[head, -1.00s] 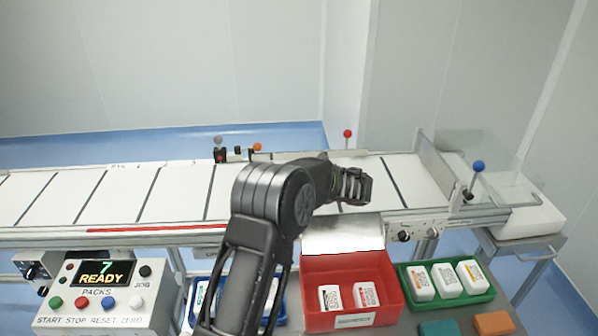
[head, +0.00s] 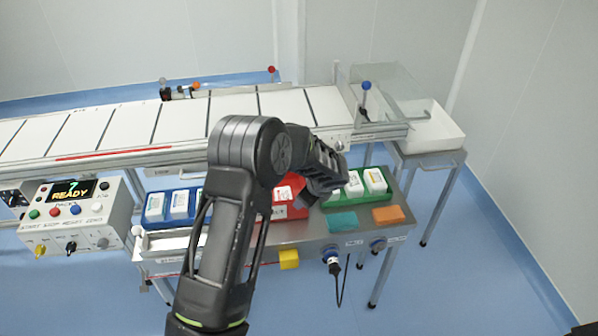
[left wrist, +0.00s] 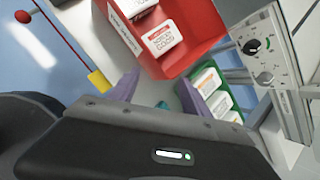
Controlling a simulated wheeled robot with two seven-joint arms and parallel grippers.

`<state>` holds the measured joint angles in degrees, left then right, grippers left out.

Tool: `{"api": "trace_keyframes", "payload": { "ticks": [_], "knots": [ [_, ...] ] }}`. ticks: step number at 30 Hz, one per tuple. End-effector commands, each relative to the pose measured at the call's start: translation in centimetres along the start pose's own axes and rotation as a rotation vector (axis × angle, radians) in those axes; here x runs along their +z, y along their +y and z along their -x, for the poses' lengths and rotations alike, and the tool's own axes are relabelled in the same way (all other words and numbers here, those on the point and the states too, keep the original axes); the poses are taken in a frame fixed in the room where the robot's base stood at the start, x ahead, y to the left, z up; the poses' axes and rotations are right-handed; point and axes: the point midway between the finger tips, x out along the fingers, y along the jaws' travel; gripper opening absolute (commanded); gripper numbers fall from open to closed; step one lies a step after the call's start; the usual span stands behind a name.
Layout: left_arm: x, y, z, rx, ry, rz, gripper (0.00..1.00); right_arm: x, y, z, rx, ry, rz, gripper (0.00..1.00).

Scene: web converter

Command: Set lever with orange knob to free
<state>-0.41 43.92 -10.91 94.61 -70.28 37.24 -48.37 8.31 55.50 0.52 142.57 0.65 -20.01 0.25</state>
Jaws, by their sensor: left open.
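The small orange knob (head: 196,86) is on the far side of the conveyor, at the back left in the head view, low beside a dark fitting. Its lever rod is too small to read clearly. My left gripper (head: 328,172) is far from it, over the red and green bins at the front of the conveyor. In the left wrist view my left gripper (left wrist: 160,90) has its two purple fingers apart, with nothing between them. The orange knob does not show in the left wrist view. My right gripper is not in view.
A grey knob (head: 162,82), a red knob (head: 272,70) and a blue knob (head: 366,85) stand along the conveyor (head: 180,120). The red bin (left wrist: 190,62), green bin (head: 386,180) and blue tray (head: 150,222) sit on the bench. The control box (head: 75,212) is left.

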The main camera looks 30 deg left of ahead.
Motion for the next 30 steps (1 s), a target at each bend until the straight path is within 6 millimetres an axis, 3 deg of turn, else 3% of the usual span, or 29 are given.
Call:
{"api": "trace_keyframes", "payload": {
  "ticks": [3,8,11,14,16,19,21,24,30],
  "knots": [
    [-4.7,2.9,-1.6,0.041,0.109,0.084,0.56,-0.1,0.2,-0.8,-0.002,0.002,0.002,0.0],
    [-12.0,7.4,-2.7,0.123,0.276,0.25,0.56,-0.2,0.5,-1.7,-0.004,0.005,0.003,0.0],
    [-17.4,11.0,-3.0,0.206,0.392,0.401,0.56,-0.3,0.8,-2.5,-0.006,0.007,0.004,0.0],
    [-24.0,15.9,-2.5,0.337,0.516,0.627,0.56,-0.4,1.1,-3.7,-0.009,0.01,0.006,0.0],
    [-29.2,20.2,-1.6,0.473,0.589,0.855,0.56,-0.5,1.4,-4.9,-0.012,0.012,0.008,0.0],
    [-34.6,25.9,0.2,0.676,0.612,1.23,0.56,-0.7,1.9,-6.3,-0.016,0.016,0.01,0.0],
    [-36.4,28.8,1.2,0.777,0.574,1.447,0.56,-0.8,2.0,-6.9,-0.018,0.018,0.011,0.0],
    [-37.4,31.6,2.0,0.856,0.506,1.653,0.56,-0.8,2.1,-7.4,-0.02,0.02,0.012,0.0],
    [-37.5,33.2,2.5,0.893,0.449,1.779,0.56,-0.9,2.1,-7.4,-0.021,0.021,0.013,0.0]
  ]
}}
